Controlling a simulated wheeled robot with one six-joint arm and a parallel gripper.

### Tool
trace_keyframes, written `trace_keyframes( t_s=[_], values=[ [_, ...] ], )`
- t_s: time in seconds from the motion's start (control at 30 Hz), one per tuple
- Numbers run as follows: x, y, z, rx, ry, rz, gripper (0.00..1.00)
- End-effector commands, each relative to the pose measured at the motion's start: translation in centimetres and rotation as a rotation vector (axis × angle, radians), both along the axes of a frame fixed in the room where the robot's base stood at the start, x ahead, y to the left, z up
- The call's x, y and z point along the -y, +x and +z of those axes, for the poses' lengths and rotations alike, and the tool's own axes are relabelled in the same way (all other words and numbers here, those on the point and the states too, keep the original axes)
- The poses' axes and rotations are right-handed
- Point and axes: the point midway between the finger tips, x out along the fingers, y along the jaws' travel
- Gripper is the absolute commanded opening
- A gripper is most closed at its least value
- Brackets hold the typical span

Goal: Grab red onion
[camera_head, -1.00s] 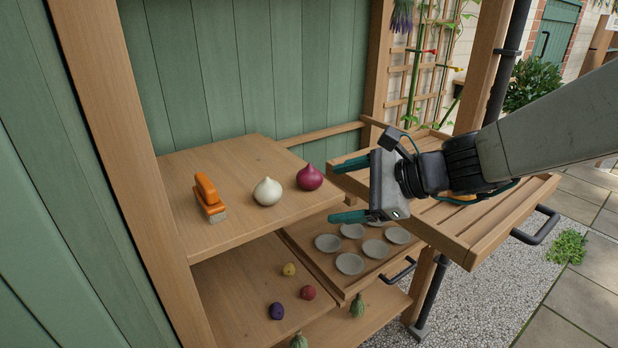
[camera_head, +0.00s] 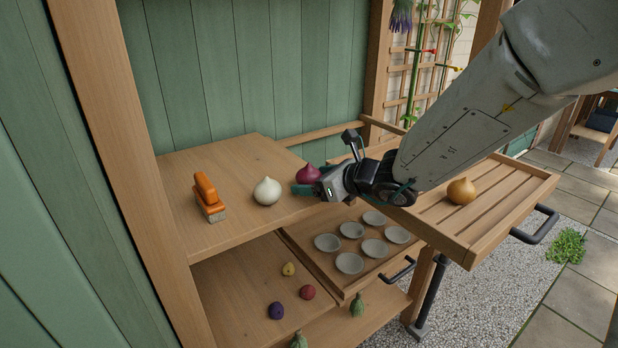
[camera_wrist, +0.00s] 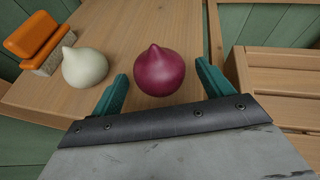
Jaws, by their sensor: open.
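The red onion (camera_head: 309,174) stands upright on the upper wooden shelf (camera_head: 240,228), near its right end. It also shows in the wrist view (camera_wrist: 159,71), roughly midway between my two teal fingers and just beyond or level with their tips. My gripper (camera_head: 300,182) is open at the onion, its near finger covering the onion's lower part in the head view. In the wrist view my gripper (camera_wrist: 160,88) has a finger on each side of the onion, with visible gaps. I cannot tell how deep the onion sits between them.
A white onion (camera_head: 267,191) stands left of the red onion, and an orange brush (camera_head: 208,197) lies farther left. A yellow onion (camera_head: 461,191) sits on the slatted tray (camera_head: 496,222) at right. Below are several grey dishes (camera_head: 349,263) and small vegetables. A green wall closes the back.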

Motion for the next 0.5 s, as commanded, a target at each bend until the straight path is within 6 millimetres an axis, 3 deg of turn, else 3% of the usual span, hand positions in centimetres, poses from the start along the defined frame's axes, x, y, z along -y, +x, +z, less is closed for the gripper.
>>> trace_keyframes(
  t_s=[0.27, 0.43, 0.5],
  values=[
    [-0.27, 0.22, -0.16, 0.001, -0.001, 0.000, 0.79],
    [-0.25, 0.21, -0.15, 0.001, -0.001, 0.000, 0.32],
    [-0.25, 0.21, -0.15, 0.001, -0.001, 0.000, 0.29]
  ],
)
